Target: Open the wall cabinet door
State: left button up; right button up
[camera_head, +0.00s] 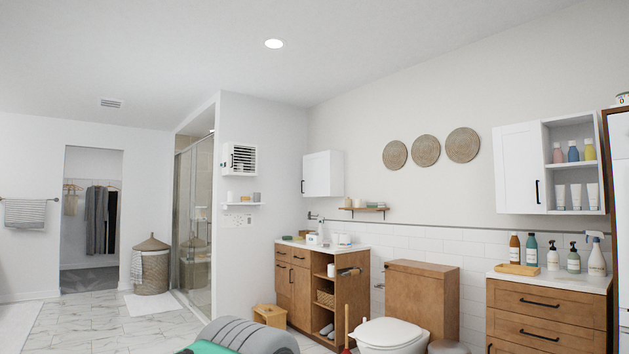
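Two white wall cabinets show in the head view. The smaller one (323,174) hangs above the wooden vanity, with a dark handle at its left edge, and its door looks shut. The larger one (518,168) hangs on the right wall. Its left part has a shut white door with a dark vertical handle (537,192). Its right part is open shelving with bottles (573,151) above and white tubes (576,196) below. Both cabinets are some distance away. Neither of my grippers is in view.
A wooden drawer unit (547,315) with bottles on top stands below the larger cabinet. A toilet (389,334) and a wooden vanity (293,282) stand along the wall. A grey ribbed and teal shape (245,336), unclear what, fills the bottom centre. Tiled floor (85,325) is clear at left.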

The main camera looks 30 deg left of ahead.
aim_at(316, 181)
jog(key=i+j+u, duration=0.3)
jog(key=i, duration=0.2)
jog(key=i+u, duration=0.25)
jog(key=i, duration=0.25)
jog(key=i+j+u, duration=0.2)
jog(key=i+u, duration=0.15)
jog(key=i, duration=0.2)
jog(key=i+u, duration=0.35)
jog(key=i, duration=0.2)
jog(key=i+l+u, duration=0.1)
jog(key=i+u, duration=0.25)
jog(key=i, duration=0.25)
jog(key=i+l+u, duration=0.35)
jog(key=i, duration=0.2)
jog(key=i+z, duration=0.2)
jog(key=i, duration=0.3)
jog(key=i+j+z, duration=0.15)
jog(key=i, duration=0.3)
jog(key=i+j+z, duration=0.2)
jog(key=i, duration=0.3)
jog(key=i+j+z, duration=0.2)
jog(key=i, duration=0.3)
